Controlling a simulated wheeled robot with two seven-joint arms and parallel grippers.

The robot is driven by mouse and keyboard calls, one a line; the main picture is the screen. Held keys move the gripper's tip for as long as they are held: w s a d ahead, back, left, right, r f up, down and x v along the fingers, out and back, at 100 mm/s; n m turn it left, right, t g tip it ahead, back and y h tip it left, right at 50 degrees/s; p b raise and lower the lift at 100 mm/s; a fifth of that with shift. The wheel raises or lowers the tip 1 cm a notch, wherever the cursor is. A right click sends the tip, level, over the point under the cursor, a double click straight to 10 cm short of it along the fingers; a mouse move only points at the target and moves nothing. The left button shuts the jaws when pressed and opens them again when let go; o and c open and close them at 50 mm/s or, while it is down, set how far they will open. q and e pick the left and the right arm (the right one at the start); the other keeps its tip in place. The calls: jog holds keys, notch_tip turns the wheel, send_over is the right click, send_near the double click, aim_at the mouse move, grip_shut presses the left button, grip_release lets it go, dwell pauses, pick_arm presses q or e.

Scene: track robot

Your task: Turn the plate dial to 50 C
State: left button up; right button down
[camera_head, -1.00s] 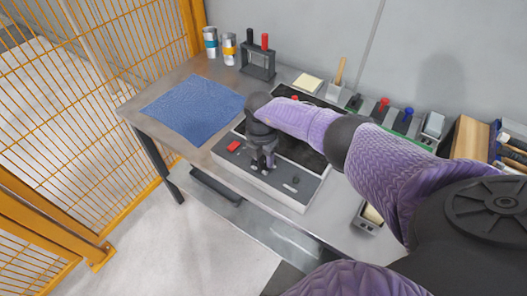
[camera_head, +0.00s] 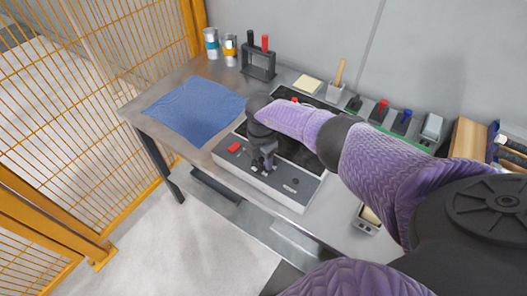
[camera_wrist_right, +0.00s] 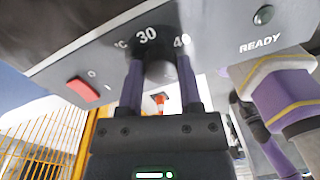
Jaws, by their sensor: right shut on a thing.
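The hot plate unit (camera_head: 297,203) is a grey box with a dark top on the bench. Its front panel holds a red switch (camera_wrist_right: 83,90) marked 0 and 1, a dial and a READY lamp (camera_wrist_right: 263,15). The dark round dial (camera_wrist_right: 160,70) shows in the right wrist view between my fingers, with the marks 30 and 40 around its upper edge. The 50 mark and the dial's pointer are not visible. My right gripper (camera_wrist_right: 160,82) is shut on the dial; in the head view it (camera_head: 264,165) reaches down onto the front panel. My left gripper is not in view.
A blue cloth (camera_head: 195,110) lies on the bench left of the unit. Behind stand two cans (camera_head: 230,48), a black rack (camera_head: 258,62) and several small holders with tools. A yellow mesh fence (camera_head: 80,110) borders the left side.

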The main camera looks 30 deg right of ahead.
aim_at(262, 159)
jog(key=shift+c, duration=1.4)
grip_release()
notch_tip(262, 159, up, 10)
jog(key=p, duration=0.4)
jog(key=shift+w+p, duration=0.25)
jog(key=shift+p, duration=0.15)
